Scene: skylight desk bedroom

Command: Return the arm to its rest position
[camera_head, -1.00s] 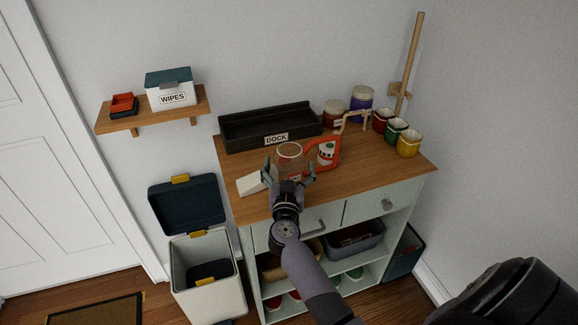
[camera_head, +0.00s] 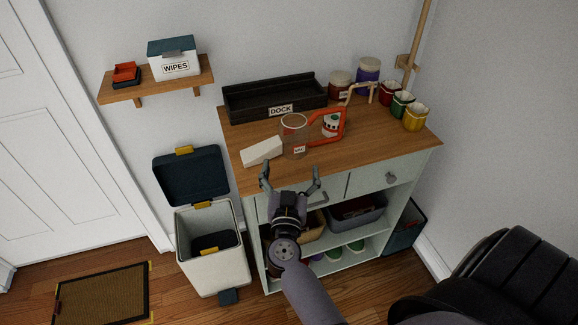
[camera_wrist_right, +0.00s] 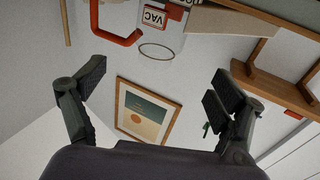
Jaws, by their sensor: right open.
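My right gripper (camera_head: 291,170) is open and empty, just in front of the wooden cabinet top (camera_head: 385,140). It also shows with its fingers spread in the right wrist view (camera_wrist_right: 157,85). A clear canister (camera_head: 294,142) with an orange handle (camera_head: 341,126) and a small label stands on the cabinet top beyond the fingertips, apart from them. In the right wrist view its label (camera_wrist_right: 154,17) reads VAC upside down. My left gripper is not in view.
A white wedge-shaped block (camera_head: 262,150) lies left of the canister. A black DOCK tray (camera_head: 245,105), jars (camera_head: 340,86) and colored cups (camera_head: 415,118) stand behind. An open bin (camera_head: 210,255) stands at left. The wall shelf (camera_head: 200,79) holds a wipes box (camera_head: 174,60).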

